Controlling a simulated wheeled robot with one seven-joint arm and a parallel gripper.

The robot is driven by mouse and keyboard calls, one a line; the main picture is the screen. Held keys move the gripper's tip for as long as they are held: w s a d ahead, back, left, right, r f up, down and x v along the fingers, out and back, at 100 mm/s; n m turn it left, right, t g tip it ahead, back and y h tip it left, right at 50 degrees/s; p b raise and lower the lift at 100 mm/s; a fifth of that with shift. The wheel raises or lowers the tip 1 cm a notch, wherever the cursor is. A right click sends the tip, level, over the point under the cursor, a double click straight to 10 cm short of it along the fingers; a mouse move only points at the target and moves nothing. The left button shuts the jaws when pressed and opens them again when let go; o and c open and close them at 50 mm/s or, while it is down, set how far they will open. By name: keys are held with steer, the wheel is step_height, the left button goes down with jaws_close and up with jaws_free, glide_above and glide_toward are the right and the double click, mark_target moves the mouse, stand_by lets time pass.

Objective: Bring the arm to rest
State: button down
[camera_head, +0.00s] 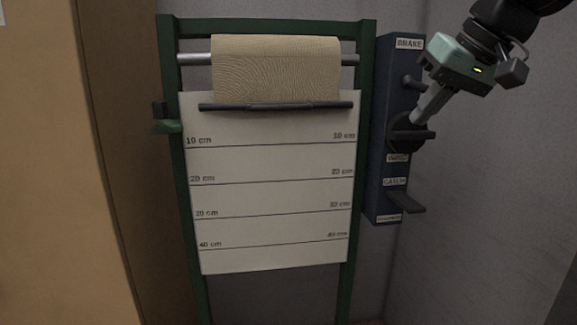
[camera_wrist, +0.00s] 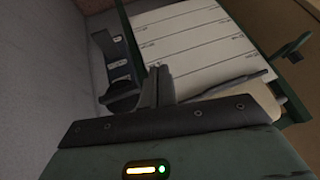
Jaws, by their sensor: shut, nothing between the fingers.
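My gripper (camera_head: 418,118) is at the upper right in the head view, angled down and left toward the blue panel (camera_head: 385,80). Its fingers are closed together and hold nothing. In the wrist view the shut fingers (camera_wrist: 160,80) stand up at the middle of the picture. A dark round knob with a lever (camera_head: 405,133) on the panel sits right by the fingertips. It also shows left of the fingers in the wrist view (camera_wrist: 120,100). I cannot tell whether the fingers touch it.
A green frame (camera_head: 366,150) carries a tan roll (camera_head: 275,65) and a white sheet (camera_head: 270,235) with centimetre lines, with a dark bar (camera_head: 275,106) across its top. Another lever (camera_head: 405,202) juts from the panel's lower end. A tan panel (camera_head: 50,170) stands at left; grey wall (camera_head: 490,200) lies at right.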

steer(key=s+a+f+n+g, duration=0.2)
steer(key=s+a+f, duration=0.45)
steer(key=f, duration=0.35)
steer(key=s+a+f+n+g+h+p, duration=0.2)
steer(key=s+f+n+g+h, duration=0.1)
steer(key=s+f, duration=1.2)
steer(key=s, duration=0.4)
steer(key=shift+g+p, duration=0.4)
